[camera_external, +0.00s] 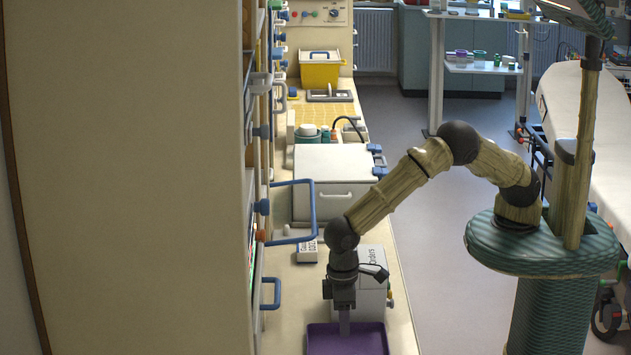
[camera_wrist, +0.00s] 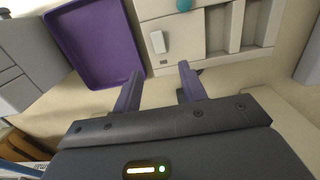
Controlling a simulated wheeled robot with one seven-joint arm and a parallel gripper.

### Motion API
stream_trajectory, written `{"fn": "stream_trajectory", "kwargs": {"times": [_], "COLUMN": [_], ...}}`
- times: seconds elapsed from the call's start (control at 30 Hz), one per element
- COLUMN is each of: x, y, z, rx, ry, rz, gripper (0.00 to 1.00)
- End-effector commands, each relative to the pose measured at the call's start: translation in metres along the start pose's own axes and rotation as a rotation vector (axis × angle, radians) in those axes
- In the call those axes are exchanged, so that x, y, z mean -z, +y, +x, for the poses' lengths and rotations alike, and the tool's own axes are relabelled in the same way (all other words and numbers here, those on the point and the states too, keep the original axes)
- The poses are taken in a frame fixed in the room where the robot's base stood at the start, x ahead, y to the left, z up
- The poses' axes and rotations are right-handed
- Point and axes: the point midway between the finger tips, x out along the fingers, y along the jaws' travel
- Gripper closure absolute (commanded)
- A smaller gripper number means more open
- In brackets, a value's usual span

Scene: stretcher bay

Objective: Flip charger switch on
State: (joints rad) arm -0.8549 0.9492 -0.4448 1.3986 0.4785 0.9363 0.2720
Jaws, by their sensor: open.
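In the wrist view, a cream unit (camera_wrist: 212,14) with several recessed bays lies at the top right and looks like the charger. A small white raised rectangle (camera_wrist: 157,42) on its left part looks like its switch; I cannot tell its setting. My gripper (camera_wrist: 160,80) is open and empty, its two fingers pointing toward the unit, with the white rectangle above the gap between the fingertips in the picture. In the external view my gripper (camera_external: 344,324) points down over the purple tray at the counter's front. I cannot make out the charger there.
The purple tray (camera_external: 318,341) also shows left of the charger in the wrist view (camera_wrist: 97,45). A grey box marked "Orders" (camera_external: 372,300) stands close beside my gripper. A tall cabinet (camera_external: 130,180) with protruding blue handles (camera_external: 314,205) borders the counter on the left.

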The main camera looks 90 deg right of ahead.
Motion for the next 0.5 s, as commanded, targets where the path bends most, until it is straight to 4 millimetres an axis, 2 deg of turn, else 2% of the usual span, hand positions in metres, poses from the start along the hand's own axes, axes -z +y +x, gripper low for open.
{"fn": "stream_trajectory", "kwargs": {"times": [0.3, 0.5], "x": [0.001, 0.001], "y": [0.000, 0.000], "z": [-0.060, -0.078], "rx": [0.003, 0.000], "ry": [0.003, 0.001], "rz": [0.000, 0.001], "gripper": [0.58, 0.58]}}
